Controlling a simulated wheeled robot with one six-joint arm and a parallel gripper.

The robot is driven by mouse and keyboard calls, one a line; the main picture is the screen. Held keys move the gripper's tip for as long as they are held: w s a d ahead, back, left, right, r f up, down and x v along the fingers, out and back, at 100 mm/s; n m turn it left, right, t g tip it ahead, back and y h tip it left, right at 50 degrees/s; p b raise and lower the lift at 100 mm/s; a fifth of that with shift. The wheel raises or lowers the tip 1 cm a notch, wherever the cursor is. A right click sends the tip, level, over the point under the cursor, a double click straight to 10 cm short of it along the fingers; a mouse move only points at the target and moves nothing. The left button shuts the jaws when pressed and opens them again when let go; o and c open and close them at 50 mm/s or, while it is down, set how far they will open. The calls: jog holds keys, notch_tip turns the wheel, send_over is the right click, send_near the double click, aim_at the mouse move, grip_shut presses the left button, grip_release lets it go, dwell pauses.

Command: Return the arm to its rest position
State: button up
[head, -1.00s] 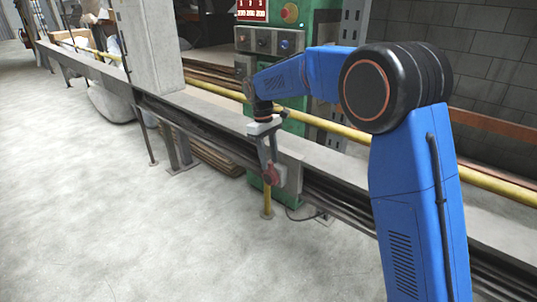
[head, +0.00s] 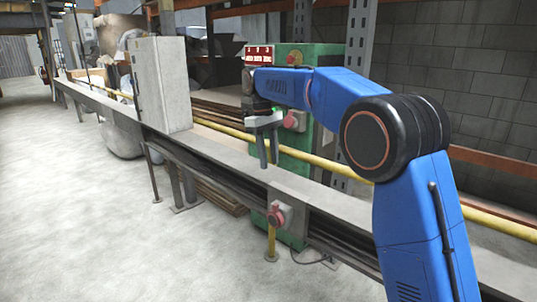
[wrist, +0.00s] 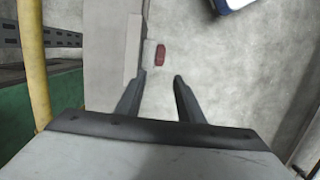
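My gripper (head: 269,164) hangs from my blue arm, fingers pointing down, in the middle of the head view. It is in front of the green cabinet (head: 292,156), above the grey rail and the red knob (head: 276,216). In the wrist view my gripper (wrist: 160,79) shows two dark fingers apart with nothing between them. The red knob (wrist: 160,54) shows beyond the fingertips there, apart from them. The arm is bent at its large black joint, with the forearm reaching left.
A long grey rail (head: 226,160) crosses the scene, with a yellow pipe (head: 500,219) behind it. A tall grey box (head: 161,85) stands on the rail to the left. A block wall (head: 480,70) is at the back right. The pale floor (head: 80,220) at the front left is clear.

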jog(key=shift+r, duration=0.7)
jog(key=s+d+r+m+t+y, duration=0.1)
jog(key=s+d+r+m, duration=0.15)
jog(key=s+d, duration=0.8)
jog(key=s+d+r+m+t, duration=0.1)
jog(key=s+d+m+t, duration=0.15)
jog(key=s+d, duration=0.8)
jog(key=s+d+f+m+t, duration=0.1)
jog(key=s+d+f+m, duration=0.1)
jog(key=s+d+f, duration=0.5)
jog(key=s+d+f+m+t, duration=0.1)
jog(key=s+d+f+m, duration=0.2)
jog(key=s+d+f, duration=0.4)
jog(key=s+f, duration=0.2)
jog(key=s, duration=0.5)
jog(key=shift+s+d, duration=0.2)
jog(key=shift+s, duration=0.15)
